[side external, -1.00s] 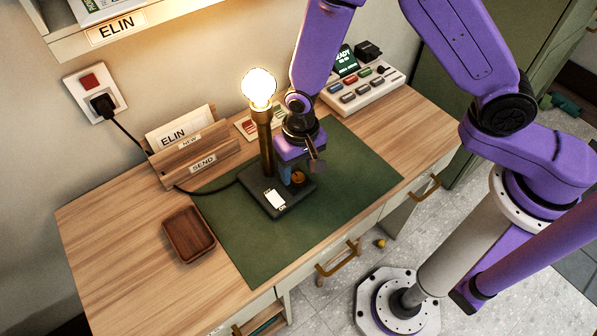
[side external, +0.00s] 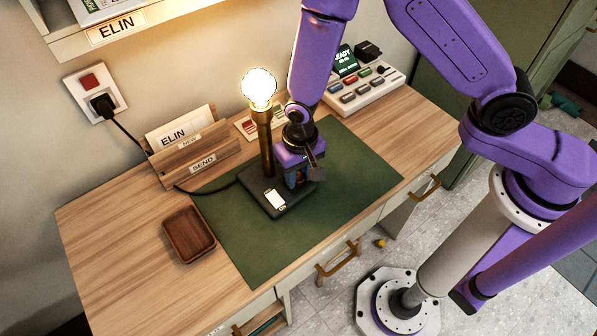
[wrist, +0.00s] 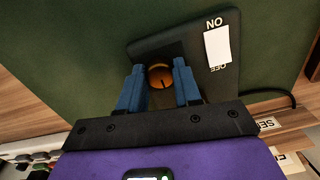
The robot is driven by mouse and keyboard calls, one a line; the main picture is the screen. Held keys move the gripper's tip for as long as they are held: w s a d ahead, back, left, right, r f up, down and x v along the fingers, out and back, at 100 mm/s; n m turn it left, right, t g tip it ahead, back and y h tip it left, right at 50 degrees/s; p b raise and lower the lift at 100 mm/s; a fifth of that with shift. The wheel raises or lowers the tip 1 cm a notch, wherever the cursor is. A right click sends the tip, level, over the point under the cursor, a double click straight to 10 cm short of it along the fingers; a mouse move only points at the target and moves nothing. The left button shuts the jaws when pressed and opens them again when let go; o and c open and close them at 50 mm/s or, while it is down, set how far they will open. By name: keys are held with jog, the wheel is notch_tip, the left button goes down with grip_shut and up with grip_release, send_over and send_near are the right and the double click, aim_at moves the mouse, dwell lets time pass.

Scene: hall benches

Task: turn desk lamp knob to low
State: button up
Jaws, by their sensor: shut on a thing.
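The desk lamp stands on the green desk mat with its bulb (side external: 258,88) lit on a brass stem (side external: 264,140). Its dark base (side external: 262,195) has a white switch plate (wrist: 218,45) marked ON and OFF. The orange-brown knob (wrist: 160,76) with a dark pointer line sits on the base. My gripper (wrist: 160,82) points down over the base, with its blue fingers shut on the knob, one at each side. In the side external view, my gripper (side external: 297,180) mostly hides the knob.
A wooden letter holder (side external: 195,155) stands behind the lamp on the left, and a brown tray (side external: 188,234) lies at front left. A button console (side external: 362,85) stands at the back right. The green mat (side external: 345,170) is clear to the right.

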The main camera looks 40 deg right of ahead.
aim_at(298, 176)
jog(key=n, duration=0.5)
jog(key=shift+n, duration=0.4)
jog(key=n, duration=0.6)
dwell(0.4)
jog(key=o, duration=1)
jog(key=shift+o, duration=0.2)
notch_tip(298, 176, up, 7)
jog(key=shift+w, duration=0.15)
jog(key=shift+r, duration=0.25)
